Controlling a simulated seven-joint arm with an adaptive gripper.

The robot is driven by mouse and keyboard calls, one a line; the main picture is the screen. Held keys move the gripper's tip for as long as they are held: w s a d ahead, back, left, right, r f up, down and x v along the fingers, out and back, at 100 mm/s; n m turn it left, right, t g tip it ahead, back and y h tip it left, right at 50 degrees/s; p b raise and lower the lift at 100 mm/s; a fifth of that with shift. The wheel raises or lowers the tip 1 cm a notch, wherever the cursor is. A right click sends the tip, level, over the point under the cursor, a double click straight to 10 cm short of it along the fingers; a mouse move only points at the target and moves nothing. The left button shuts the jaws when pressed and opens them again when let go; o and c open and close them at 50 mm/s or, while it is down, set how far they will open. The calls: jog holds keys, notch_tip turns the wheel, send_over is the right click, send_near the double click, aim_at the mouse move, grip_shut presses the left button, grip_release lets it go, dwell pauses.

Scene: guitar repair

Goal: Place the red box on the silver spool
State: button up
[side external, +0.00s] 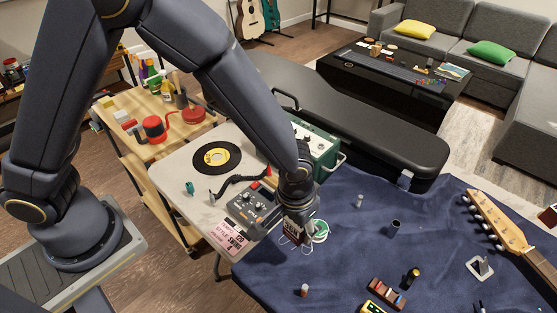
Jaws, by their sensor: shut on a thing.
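My gripper (295,236) is at the left edge of the blue cloth, pointing down, shut on a small dark reddish box with pale lettering (296,228). This looks like the red box; the fingers and wrist hide part of it. Just right of the gripper is a round thing with a green and white top (321,231), which may be the silver spool. Its left side is partly hidden by my wrist. The box overlaps its left side in the picture; I cannot tell whether they touch.
A small grey cylinder (360,201) and a dark open cylinder (395,227) stand on the blue cloth (350,260) to the right. A guitar neck (500,225) lies at far right. A pedal (250,206), a record (216,157) and a green amplifier (322,148) are left and behind.

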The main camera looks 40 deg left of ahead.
jog(key=s+a+r, duration=0.3)
jog(key=a, duration=0.3)
send_over(320, 226)
jog(key=s, duration=0.1)
jog(key=shift+n, duration=0.4)
notch_tip(320, 226, down, 9)
jog(key=shift+a+f, duration=0.1)
jog(key=shift+w+f, duration=0.15)
jog(key=shift+f, duration=0.05)
jog(key=shift+w+f, duration=0.1)
jog(key=shift+f, duration=1.55)
jog(key=shift+f, duration=0.1)
jog(key=o, duration=1.2)
jog(key=shift+o, duration=0.2)
